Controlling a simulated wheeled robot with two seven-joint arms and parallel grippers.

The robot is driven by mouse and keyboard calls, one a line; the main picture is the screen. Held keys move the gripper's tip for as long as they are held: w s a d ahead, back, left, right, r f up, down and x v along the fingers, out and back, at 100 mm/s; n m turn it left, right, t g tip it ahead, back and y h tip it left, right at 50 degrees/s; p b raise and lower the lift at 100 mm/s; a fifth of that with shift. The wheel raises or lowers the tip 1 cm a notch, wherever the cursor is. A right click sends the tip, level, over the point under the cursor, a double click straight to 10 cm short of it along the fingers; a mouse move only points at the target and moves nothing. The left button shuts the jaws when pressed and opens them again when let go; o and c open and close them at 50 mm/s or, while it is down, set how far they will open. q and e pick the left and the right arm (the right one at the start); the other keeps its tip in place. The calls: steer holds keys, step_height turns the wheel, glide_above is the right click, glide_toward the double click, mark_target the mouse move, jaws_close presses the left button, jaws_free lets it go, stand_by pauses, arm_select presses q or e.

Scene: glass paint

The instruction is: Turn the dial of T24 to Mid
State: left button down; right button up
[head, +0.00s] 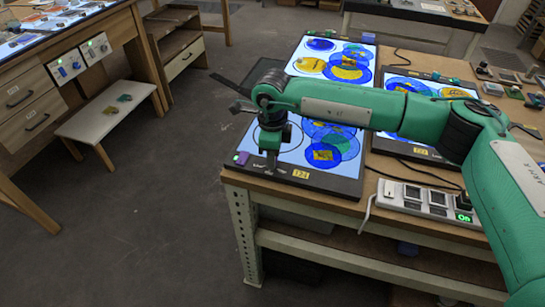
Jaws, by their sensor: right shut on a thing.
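T24 is a flat light panel (334,182) with a dark frame at the front left corner of the workbench, with a small yellow tag (302,173) on its front edge. Its lit face shows blue circles and a yellow patch. My right gripper (271,164) points down at the front edge of T24, left of the tag. It is shut on what appears to be the dial, which the fingers mostly hide. Small lettering beside it is too small to read, so the dial's setting cannot be told. My left gripper is not in view.
Two more lit panels stand on the workbench (232,180), one behind T24 (375,42) and one to the right. My right forearm crosses above them. A white power strip (420,199) with a green "On" light lies at the front right. The floor at left is clear near a low stool (88,122).

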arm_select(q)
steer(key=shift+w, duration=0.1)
arm_select(e)
steer(key=shift+r, duration=0.1)
steer(key=o, duration=1)
steer(key=shift+r, duration=0.1)
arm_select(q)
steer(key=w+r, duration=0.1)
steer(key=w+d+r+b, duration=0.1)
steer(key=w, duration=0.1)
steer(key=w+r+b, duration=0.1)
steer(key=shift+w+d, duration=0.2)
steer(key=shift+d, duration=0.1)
arm_select(e)
step_height(320, 180, up, 14)
steer(key=shift+f, duration=0.25)
